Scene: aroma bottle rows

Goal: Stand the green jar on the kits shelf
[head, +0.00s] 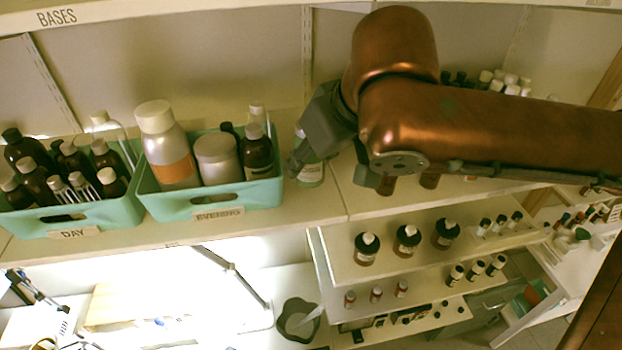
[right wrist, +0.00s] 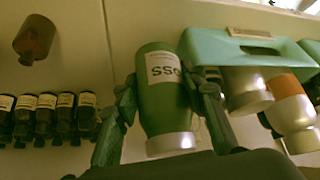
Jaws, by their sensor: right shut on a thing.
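The green jar (right wrist: 162,112) has a white lid and a pale label with dark letters. In the right wrist view, which looks upside down, it sits between both fingers of my right gripper (right wrist: 165,85), which is shut on it. In the head view the jar (head: 311,174) shows just right of the EVENING basket, partly hidden by my right gripper (head: 303,157). It looks about upright at the shelf (head: 300,207); I cannot tell whether its base touches. No label reading kits is legible. My left gripper is not in view.
The mint EVENING basket (head: 215,203) with bottles stands close left of the jar, the DAY basket (head: 100,213) further left. Dark bottles with pale labels (right wrist: 65,105) stand on the jar's other side. Small brown bottles (head: 429,181) show under my arm. A BASES shelf (head: 150,14) is above.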

